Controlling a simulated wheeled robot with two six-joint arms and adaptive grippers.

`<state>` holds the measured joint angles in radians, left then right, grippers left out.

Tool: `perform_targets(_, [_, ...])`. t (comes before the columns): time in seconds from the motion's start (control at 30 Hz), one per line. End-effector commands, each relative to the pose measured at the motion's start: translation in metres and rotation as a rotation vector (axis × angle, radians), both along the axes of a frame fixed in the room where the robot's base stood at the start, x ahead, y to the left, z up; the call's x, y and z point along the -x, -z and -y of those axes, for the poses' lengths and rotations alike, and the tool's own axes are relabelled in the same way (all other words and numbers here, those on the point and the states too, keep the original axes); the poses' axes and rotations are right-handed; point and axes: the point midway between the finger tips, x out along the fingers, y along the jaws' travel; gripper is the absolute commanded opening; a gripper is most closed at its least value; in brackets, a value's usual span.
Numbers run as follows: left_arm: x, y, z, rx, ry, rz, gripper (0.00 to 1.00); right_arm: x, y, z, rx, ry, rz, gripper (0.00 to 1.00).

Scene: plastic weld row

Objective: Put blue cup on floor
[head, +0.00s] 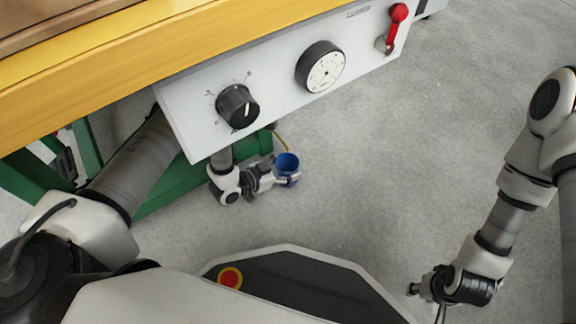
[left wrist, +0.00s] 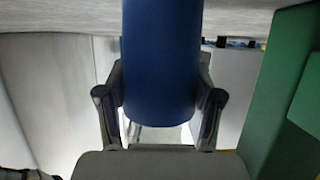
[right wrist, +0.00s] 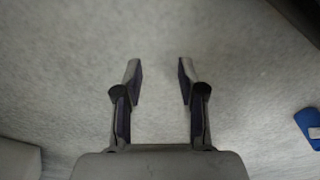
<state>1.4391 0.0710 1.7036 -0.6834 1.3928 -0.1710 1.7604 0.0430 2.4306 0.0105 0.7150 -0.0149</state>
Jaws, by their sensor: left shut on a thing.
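The blue cup (head: 287,164) is upright in the head view, below the grey control panel and close to the floor. My left gripper (head: 284,179) is shut on it from the left side. In the left wrist view the cup (left wrist: 161,62) fills the middle between the two fingers of my left gripper (left wrist: 160,103). I cannot tell whether the cup's base touches the floor. My right gripper (right wrist: 159,75) is open and empty above bare floor. In the head view my right gripper (head: 428,296) hangs at the lower right.
A grey control panel (head: 280,100) with knobs and a red lever (head: 397,22) overhangs on a yellow-edged bench (head: 130,66). Green frame members (head: 180,180) stand left of the cup. A blue object (right wrist: 310,128) lies at the right wrist view's edge. The concrete floor (head: 400,170) is clear right of the cup.

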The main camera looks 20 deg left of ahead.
Motion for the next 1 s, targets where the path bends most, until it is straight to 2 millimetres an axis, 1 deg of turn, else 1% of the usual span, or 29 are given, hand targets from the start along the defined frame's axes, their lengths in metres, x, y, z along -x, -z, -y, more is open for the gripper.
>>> perform_targets(0.03, [0.000,0.003,0.000,0.000,0.000,0.000,0.27,0.000,0.002,0.000,0.000,-0.001,0.001,0.40])
perform_targets(0.07, [0.000,0.003,0.000,-0.001,0.000,-0.001,0.70,-0.001,0.002,0.000,0.000,-0.001,0.002,0.40])
perform_targets(0.1, [0.000,0.002,0.000,-0.001,0.000,-0.001,0.84,-0.001,0.001,0.000,0.000,-0.001,0.001,0.40])
perform_targets(0.13, [0.000,0.002,0.000,0.000,0.000,0.000,0.91,0.000,0.001,0.000,0.000,-0.001,0.001,0.40])
perform_targets(0.43, [0.000,0.002,0.000,0.000,0.000,0.000,0.91,0.000,0.001,0.000,0.000,-0.001,0.001,0.40])
perform_targets(0.5, [0.000,-0.002,0.000,0.000,0.000,0.000,0.91,0.000,-0.002,0.000,0.000,0.000,0.000,0.40])
perform_targets(0.57, [0.004,-0.007,-0.003,0.000,-0.002,-0.002,0.91,0.001,-0.008,0.000,-0.001,0.001,-0.003,0.40])
perform_targets(0.67, [0.018,-0.017,-0.014,-0.001,-0.004,-0.004,0.91,0.006,-0.025,0.000,-0.003,0.007,-0.015,0.40])
perform_targets(0.8, [0.045,-0.033,-0.036,0.000,-0.006,-0.005,0.91,0.013,-0.053,-0.001,-0.007,0.017,-0.034,0.40])
perform_targets(0.9, [0.064,-0.042,-0.050,0.000,-0.004,-0.004,0.91,0.014,-0.068,-0.001,-0.007,0.015,-0.038,0.40])
perform_targets(1.0, [0.078,-0.047,-0.061,0.000,-0.003,-0.003,0.91,0.015,-0.076,-0.001,-0.007,0.012,-0.039,0.40])
